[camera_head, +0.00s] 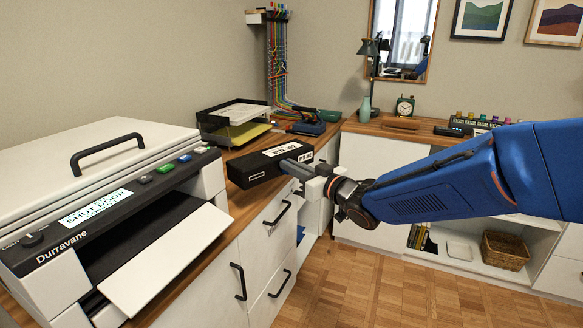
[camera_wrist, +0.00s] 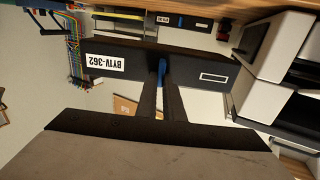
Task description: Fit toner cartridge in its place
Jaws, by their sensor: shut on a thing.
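The toner cartridge (camera_head: 262,166) is a long black box with white labels. In the head view it is at the desk's front edge, right of the printer; I cannot tell whether it touches the desktop. My gripper (camera_head: 292,166) is shut on it from the right. In the wrist view, the cartridge (camera_wrist: 120,66) spans the picture with its label upside down, and my gripper's fingers (camera_wrist: 162,84) close on a blue grip at its middle. The white and black printer (camera_head: 130,205) stands at the left, with a white flap (camera_head: 170,260) sticking out over a dark opening.
A paper tray (camera_head: 232,122) stands behind the cartridge, with hanging coloured cables (camera_head: 277,60) beyond. Drawers with black handles (camera_head: 277,212) are below the desk edge. A dark labelled box (camera_wrist: 185,24) shows at the top of the wrist view. The wooden floor (camera_head: 350,285) is clear.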

